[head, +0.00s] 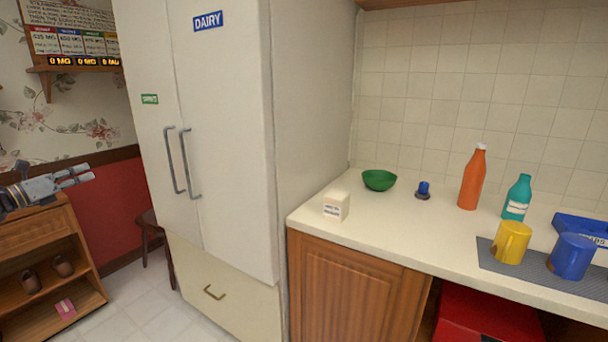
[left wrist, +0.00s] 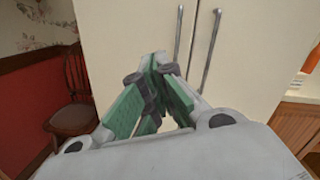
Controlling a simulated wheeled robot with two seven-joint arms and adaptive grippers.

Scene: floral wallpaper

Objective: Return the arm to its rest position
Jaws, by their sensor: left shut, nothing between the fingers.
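My left gripper (head: 80,176) comes in at the left edge of the head view, above a wooden shelf unit. In the left wrist view the left gripper (left wrist: 155,65) has its green-padded fingers together at the tips, with nothing between them. It points toward the white fridge doors and appears clear of them. My right gripper is in neither view.
A white fridge (head: 235,130) has closed doors and a lower drawer. The counter (head: 400,223) holds a green bowl (head: 379,180), a white box (head: 336,205), bottles (head: 472,178) and mugs (head: 512,242). A wooden shelf unit (head: 35,228) stands left; a dark chair (left wrist: 75,118) is beside the fridge.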

